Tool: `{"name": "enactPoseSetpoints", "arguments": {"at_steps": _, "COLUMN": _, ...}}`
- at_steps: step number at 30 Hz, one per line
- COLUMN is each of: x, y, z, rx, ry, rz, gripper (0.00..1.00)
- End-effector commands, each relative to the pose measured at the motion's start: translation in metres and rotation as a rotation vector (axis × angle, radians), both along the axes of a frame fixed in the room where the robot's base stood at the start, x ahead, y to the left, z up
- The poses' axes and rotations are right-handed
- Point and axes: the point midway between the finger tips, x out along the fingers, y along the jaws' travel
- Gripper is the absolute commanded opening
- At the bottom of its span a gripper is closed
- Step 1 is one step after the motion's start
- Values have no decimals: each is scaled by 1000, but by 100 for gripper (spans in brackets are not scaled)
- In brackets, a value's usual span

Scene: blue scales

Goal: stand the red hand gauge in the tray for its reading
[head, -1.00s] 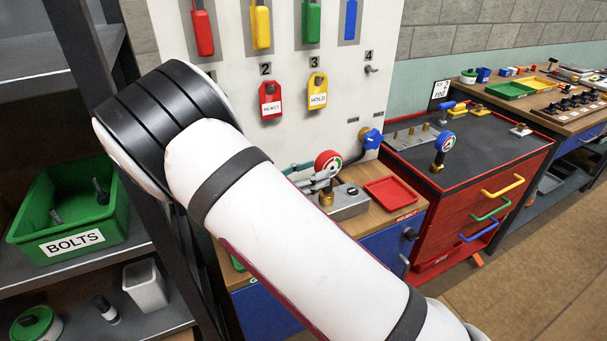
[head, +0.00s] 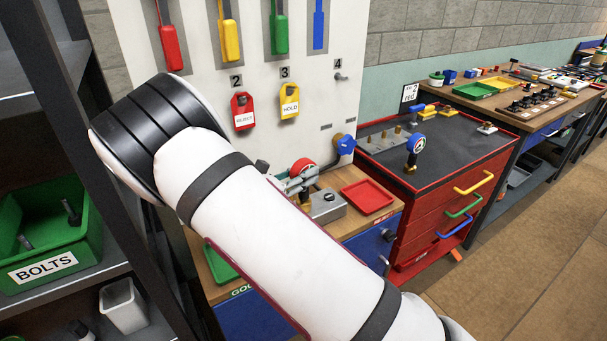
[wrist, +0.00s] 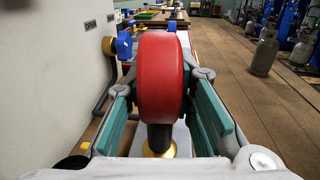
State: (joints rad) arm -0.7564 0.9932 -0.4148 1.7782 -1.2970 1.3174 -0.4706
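The red hand gauge (head: 303,168) is upright over the grey metal block (head: 326,206) on the bench, its dial partly hidden and too small to read. In the wrist view, the red gauge body (wrist: 161,78) fills the space between the teal fingers of my gripper (wrist: 161,85), which press its two sides. Its dark stem points down toward a brass fitting (wrist: 158,150); I cannot tell whether they are joined. A red tray (head: 367,197) lies right of the block. A green tray (head: 218,266), its label partly reading GOOD, is partly hidden by my arm.
A blue-handled valve (head: 345,144) stands behind the red tray. A blue gauge (head: 415,145) stands on the red cart (head: 440,150) at right. A tool board (head: 330,95) rises behind the bench. A shelf with a green BOLTS bin (head: 45,245) is at left.

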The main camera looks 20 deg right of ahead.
Motion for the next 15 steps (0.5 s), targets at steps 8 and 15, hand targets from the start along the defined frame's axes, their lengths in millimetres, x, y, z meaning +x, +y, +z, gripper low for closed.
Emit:
{"name": "enactPoseSetpoints", "arguments": {"at_steps": 8, "x": 0, "y": 0, "z": 3, "rx": 0, "ry": 0, "rz": 0, "gripper": 0}}
{"name": "enactPoseSetpoints", "arguments": {"at_steps": 15, "x": 0, "y": 0, "z": 12, "rx": -1, "ry": -1, "rz": 0, "gripper": 0}}
